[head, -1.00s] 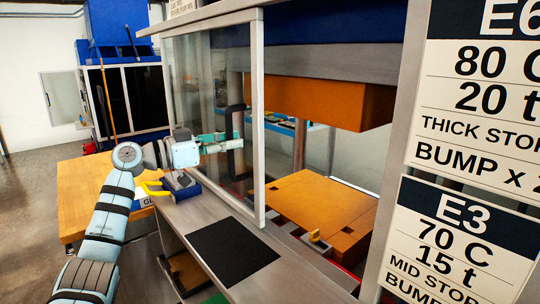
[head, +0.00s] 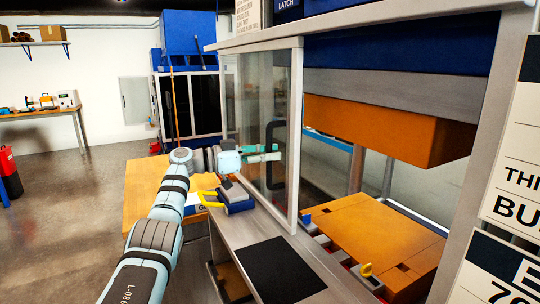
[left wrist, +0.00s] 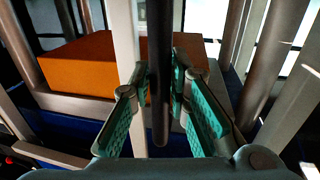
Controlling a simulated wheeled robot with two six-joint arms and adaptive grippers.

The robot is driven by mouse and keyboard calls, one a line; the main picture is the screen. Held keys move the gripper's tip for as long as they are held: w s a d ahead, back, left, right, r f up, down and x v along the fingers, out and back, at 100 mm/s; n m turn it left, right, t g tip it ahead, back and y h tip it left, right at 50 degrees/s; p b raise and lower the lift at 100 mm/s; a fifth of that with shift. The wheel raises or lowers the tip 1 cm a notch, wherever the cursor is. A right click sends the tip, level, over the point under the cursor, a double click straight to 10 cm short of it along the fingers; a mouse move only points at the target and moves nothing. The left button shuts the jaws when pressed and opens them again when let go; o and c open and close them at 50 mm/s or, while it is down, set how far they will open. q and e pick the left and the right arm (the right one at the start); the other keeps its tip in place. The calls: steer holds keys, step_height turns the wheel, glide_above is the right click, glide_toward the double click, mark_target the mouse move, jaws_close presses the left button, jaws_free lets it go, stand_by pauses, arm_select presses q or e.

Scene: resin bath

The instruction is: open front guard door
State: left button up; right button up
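The front guard door is a clear panel in a grey frame (head: 297,140) on the press front, with a dark upright bar handle (head: 272,175). My left gripper (head: 266,153) is at the handle. In the left wrist view the dark handle (left wrist: 161,85) stands between the green-padded fingers of my left gripper (left wrist: 163,90). Gaps show on both sides of the bar, so the fingers are open around it. The press opening shows to the right of the door, with the orange upper block (head: 390,125) and orange lower block (head: 385,230). My right gripper is out of view.
A grey ledge (head: 235,232) below the door carries a black mat (head: 280,270) and a blue box (head: 237,204) with a yellow item by it. A wooden table (head: 145,185) stands behind my left arm. Sign boards (head: 505,265) stand at right. Floor at left is open.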

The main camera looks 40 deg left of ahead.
arm_select(q)
steer(key=shift+o, duration=1.4)
steer(key=v, duration=1.2)
steer(key=shift+d+f, duration=0.1)
steer(key=shift+d, duration=0.05)
